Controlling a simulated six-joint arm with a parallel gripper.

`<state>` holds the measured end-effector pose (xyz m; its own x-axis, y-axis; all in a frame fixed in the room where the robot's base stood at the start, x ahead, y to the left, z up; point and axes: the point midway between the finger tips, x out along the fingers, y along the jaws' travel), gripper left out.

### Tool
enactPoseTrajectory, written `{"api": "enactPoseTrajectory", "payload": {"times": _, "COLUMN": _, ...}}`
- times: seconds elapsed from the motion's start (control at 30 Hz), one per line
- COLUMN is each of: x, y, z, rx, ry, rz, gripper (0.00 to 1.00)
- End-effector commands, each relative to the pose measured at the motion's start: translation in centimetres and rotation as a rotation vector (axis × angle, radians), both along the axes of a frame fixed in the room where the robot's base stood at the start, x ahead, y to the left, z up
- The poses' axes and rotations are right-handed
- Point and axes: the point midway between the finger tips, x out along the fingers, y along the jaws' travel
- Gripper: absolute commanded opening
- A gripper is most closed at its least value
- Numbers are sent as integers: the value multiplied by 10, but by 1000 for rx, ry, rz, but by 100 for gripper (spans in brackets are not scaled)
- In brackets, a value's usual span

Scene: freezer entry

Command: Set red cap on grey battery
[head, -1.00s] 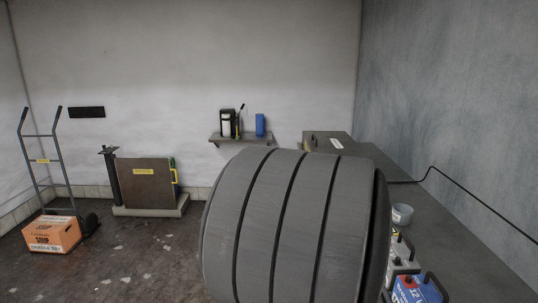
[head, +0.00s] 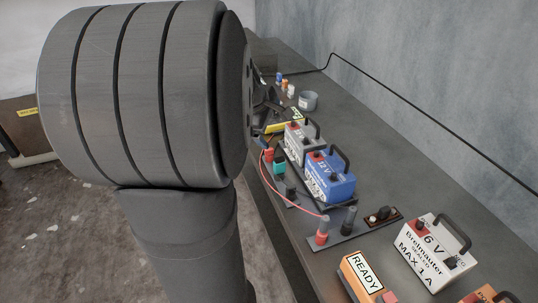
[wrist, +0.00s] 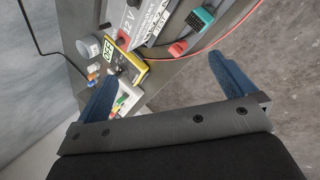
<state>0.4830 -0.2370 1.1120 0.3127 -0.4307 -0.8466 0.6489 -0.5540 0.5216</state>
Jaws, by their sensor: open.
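The grey battery (head: 303,141) stands upright on the bench behind the blue 12 V battery (head: 331,180). A red piece (head: 293,126) shows on its top; I cannot tell if it is a cap or a terminal. The grey battery also shows at the top of the wrist view (wrist: 147,24). Small coloured pieces (wrist: 93,73) lie beyond the yellow meter; I cannot single out a loose red cap. My gripper (wrist: 163,68) is open, its two blue fingers wide apart with nothing held. In the head view my arm hides most of it.
A yellow meter (wrist: 132,66) lies beside the grey battery. Red and green clips (head: 279,157) and a red wire (head: 290,208) run along the bench's front edge. A grey cup (head: 308,101) stands behind. A white 6 V battery (head: 430,255) and an orange READY block (head: 360,275) stand at front right.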

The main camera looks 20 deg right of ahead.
Motion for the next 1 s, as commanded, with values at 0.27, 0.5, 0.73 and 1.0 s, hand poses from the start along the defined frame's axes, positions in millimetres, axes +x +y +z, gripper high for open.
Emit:
{"api": "enactPoseTrajectory", "payload": {"times": 0.27, "x": 0, "y": 0, "z": 0, "rx": 0, "ry": 0, "rz": 0, "gripper": 84}}
{"api": "enactPoseTrajectory", "payload": {"times": 0.5, "x": 0, "y": 0, "z": 0, "rx": 0, "ry": 0, "rz": 0, "gripper": 52}}
{"api": "enactPoseTrajectory", "payload": {"times": 0.73, "x": 2, "y": 0, "z": 0, "rx": -3, "ry": 13, "rz": 12, "gripper": 52}}
{"api": "enactPoseTrajectory", "payload": {"times": 1.0, "x": 48, "y": 16, "z": -3, "rx": -52, "ry": 320, "rz": 301, "gripper": 52}}
